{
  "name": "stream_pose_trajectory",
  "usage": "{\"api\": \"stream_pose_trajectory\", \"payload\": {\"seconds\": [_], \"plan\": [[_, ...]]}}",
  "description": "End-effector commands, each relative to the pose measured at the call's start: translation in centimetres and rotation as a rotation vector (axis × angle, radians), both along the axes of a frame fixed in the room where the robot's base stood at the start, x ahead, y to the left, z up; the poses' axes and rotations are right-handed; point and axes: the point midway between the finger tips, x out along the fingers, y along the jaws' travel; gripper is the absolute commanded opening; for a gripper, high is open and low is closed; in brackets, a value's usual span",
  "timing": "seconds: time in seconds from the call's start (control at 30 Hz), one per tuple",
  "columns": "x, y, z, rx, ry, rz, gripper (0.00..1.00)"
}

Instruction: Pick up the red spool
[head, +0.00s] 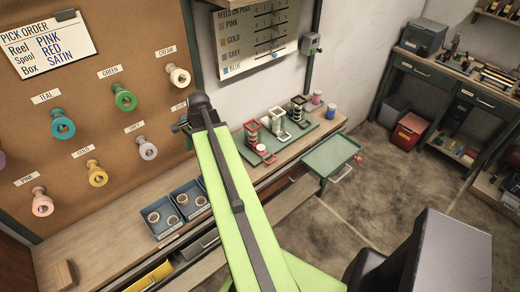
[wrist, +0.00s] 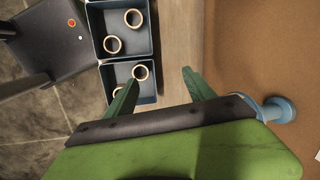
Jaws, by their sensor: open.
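No spool can be surely identified as the red one. A small pinkish-red cylinder (head: 316,97) stands at the far end of the bench in the head view, beside a blue and white one (head: 331,110). Several upright holders (head: 279,124) with red, white and dark parts stand on a green mat nearby.
Two blue trays with pale rings, left tray (head: 164,231) and right tray (head: 203,211), sit on the bench. Coloured reels hang on the pegboard (head: 100,130); a blue reel (wrist: 280,110) is close beside my gripper.

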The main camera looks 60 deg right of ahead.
Motion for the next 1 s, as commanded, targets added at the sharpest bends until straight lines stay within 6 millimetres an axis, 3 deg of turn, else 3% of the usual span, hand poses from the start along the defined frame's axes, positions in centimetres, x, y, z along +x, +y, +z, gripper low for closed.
{"api": "stream_pose_trajectory", "payload": {"seconds": [0.03, 0.2, 0.33, 0.43, 0.57, 0.77, 1.0], "plan": [[-1.9, -4.6, 0.5, 0.034, -0.012, -0.206, 0.63], [-10.3, -17.4, 1.6, 0.176, -0.064, -0.909, 0.63], [-16.1, -23.3, 2.3, 0.270, -0.102, -1.282, 0.63], [-18.8, -25.5, 2.5, 0.311, -0.119, -1.435, 0.63], [-19.8, -26.2, 2.5, 0.330, -0.127, -1.499, 0.63], [-19.3, -26.2, 1.0, 0.329, -0.126, -1.496, 0.63], [-17.5, -26.5, -4.1, 0.329, -0.126, -1.495, 0.63]]}}
